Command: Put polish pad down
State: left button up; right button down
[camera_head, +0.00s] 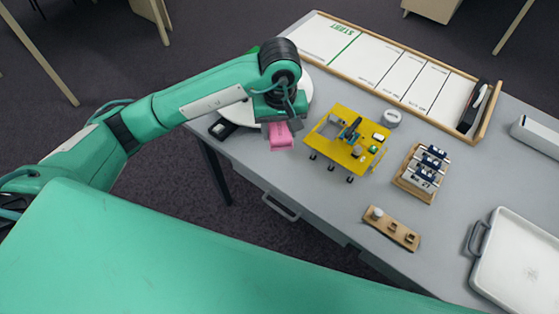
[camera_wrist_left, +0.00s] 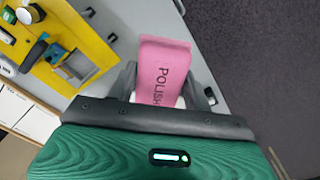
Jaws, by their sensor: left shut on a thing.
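The polish pad (camera_head: 280,137) is a pink block held below my left gripper (camera_head: 277,119), over the left front part of the grey table (camera_head: 225,151). In the left wrist view the pad (camera_wrist_left: 162,72) shows the word POLISH and sits between the fingers of my left gripper (camera_wrist_left: 165,85). The gripper is shut on it. I cannot tell whether the pad touches the table. My right gripper is not in view.
A yellow stand (camera_head: 340,150) with small parts is just right of the pad. A white round plate (camera_head: 305,88) lies behind the gripper. A wooden block with pegs (camera_head: 391,230), a wooden rack (camera_head: 414,187) and a white tray (camera_head: 518,260) are further right.

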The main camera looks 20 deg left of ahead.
aim_at(280, 138)
pick_arm(q)
notch_tip(280, 138, down, 9)
jog(key=shift+f+p, duration=0.15)
jog(key=shift+p, duration=0.3)
jog(key=shift+f, duration=0.5)
notch_tip(280, 138, down, 3)
jog(key=shift+f+p, duration=0.2)
jog(key=shift+p, duration=0.1)
jog(key=shift+f, duration=0.4)
jog(key=o, duration=0.7)
jog(key=shift+o, duration=1.2)
jog(key=shift+r, duration=0.55)
notch_tip(280, 138, up, 3)
jog(key=shift+r+b, duration=0.1)
jog(key=shift+b, duration=0.35)
notch_tip(280, 138, up, 7)
jog(key=shift+s+d+b, duration=0.1)
jog(key=shift+b, duration=0.45)
jog(key=shift+r, duration=0.55)
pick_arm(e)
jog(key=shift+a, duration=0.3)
